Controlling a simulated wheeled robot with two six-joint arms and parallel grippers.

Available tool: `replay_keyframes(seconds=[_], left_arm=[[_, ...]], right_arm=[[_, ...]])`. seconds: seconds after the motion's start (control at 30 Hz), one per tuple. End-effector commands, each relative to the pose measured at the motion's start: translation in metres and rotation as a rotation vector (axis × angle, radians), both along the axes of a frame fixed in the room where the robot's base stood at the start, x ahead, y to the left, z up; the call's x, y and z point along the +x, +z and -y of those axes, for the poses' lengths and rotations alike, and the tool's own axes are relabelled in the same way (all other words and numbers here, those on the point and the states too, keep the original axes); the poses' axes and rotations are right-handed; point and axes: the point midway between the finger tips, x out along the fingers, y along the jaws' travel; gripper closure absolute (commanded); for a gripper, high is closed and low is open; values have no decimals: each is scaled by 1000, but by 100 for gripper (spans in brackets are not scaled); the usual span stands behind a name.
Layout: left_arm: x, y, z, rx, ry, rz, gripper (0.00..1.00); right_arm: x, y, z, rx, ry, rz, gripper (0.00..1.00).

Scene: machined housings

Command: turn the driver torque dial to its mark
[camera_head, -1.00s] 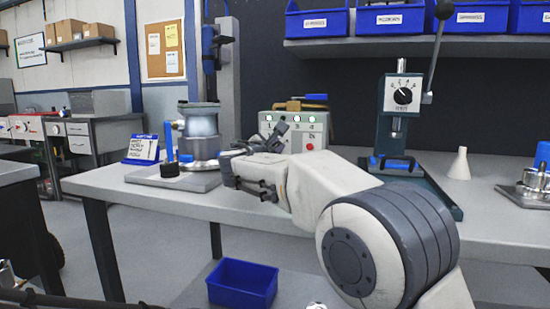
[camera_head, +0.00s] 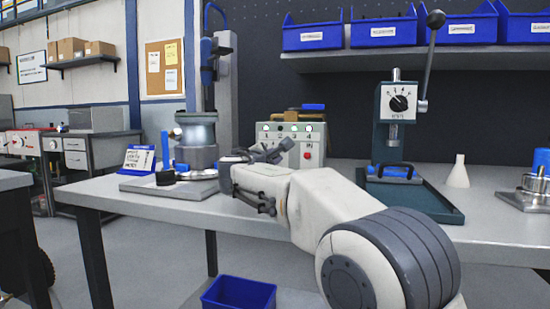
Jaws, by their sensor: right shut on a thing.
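A black dial (camera_head: 398,103) with a pale scale plate sits on the head of the bench press (camera_head: 387,135), right of centre. The scale marks are too small to read, and no other torque dial can be made out. My right gripper (camera_head: 223,159) is well left of this dial, at the right side of the metal housing (camera_head: 197,136). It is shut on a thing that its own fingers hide. I cannot tell whether it touches the housing. My left gripper is not in view.
The housing stands on a grey plate (camera_head: 150,187) on the workbench (camera_head: 110,200). A control box (camera_head: 309,150) with numbered lamps is behind my right arm. A white cone (camera_head: 458,172) stands right of the press. The press lever (camera_head: 431,52) rises beside the dial.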

Motion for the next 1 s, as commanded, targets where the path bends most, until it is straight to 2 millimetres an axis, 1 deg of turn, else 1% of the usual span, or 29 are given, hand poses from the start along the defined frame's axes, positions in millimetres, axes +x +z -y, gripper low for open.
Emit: replay_keyframes(seconds=[0.03, 0.07, 0.1, 0.4, 0.53, 0.67, 0.9, 1.0], left_arm=[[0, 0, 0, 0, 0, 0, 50], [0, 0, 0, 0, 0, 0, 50], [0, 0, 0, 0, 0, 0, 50], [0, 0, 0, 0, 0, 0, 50], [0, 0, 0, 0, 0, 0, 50], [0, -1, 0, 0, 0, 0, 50], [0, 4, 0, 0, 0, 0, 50], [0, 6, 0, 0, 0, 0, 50]], right_arm=[[0, -2, 0, -1, -3, -3, 80], [0, -2, 0, -1, -3, -3, 69], [0, -2, 0, -1, -3, -3, 54], [0, -1, 0, -1, 0, -1, 54], [-8, 0, -3, -1, 1, -2, 54], [-29, 0, -10, -3, 3, -2, 54], [-75, 1, -25, -2, 3, -2, 54], [-88, 0, -29, -2, 2, -2, 54]])
